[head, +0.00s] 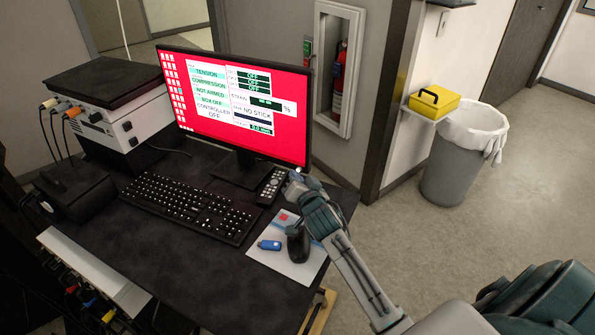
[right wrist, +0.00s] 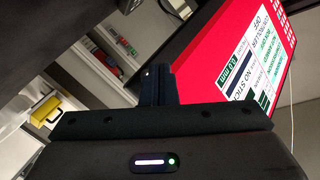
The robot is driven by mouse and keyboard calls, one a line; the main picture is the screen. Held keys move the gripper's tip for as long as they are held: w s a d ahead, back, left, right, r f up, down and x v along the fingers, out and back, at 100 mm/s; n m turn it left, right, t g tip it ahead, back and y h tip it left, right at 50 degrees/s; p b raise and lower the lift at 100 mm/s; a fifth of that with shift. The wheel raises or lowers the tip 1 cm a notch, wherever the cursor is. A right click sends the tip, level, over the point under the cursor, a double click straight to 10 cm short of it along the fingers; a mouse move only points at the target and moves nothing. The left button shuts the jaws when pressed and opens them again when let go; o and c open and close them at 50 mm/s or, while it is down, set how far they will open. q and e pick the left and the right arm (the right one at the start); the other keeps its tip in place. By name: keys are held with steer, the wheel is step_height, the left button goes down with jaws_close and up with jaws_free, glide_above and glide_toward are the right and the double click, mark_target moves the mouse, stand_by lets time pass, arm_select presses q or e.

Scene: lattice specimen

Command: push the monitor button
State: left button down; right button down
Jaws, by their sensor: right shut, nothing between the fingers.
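The monitor (head: 240,100) stands on the dark desk, its screen lit red with white and green panels reading "CONTROLLER OFF" and "NO STICK". It also shows turned on its side in the right wrist view (right wrist: 245,70). My right gripper (head: 296,177) is at the monitor's lower right corner; its fingers are shut and empty in the right wrist view (right wrist: 155,75). The fingertips are close to the dark bezel; I cannot tell whether they touch it. A small pale spot shows at that corner, but I cannot make out the button clearly. My left gripper is not in view.
A keyboard (head: 190,207), a remote (head: 272,186), a black mouse (head: 298,243) on a paper sheet and a blue USB stick (head: 269,245) lie below the monitor. A white-and-black box (head: 110,115) stands left. A bin (head: 455,165) stands on the floor beyond the desk.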

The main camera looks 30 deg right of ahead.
steer(key=shift+w+d, duration=0.2)
steer(key=shift+d, duration=0.1)
steer(key=shift+s+a, duration=0.1)
steer(key=shift+a, duration=0.05)
steer(key=shift+s+a, duration=0.2)
steer(key=shift+a, duration=0.05)
steer(key=s+a, duration=0.2)
steer(key=a, duration=0.1)
steer(key=s+a+p, duration=0.1)
steer(key=a, duration=0.1)
steer(key=shift+s, duration=0.15)
stand_by(0.6)
stand_by(0.4)
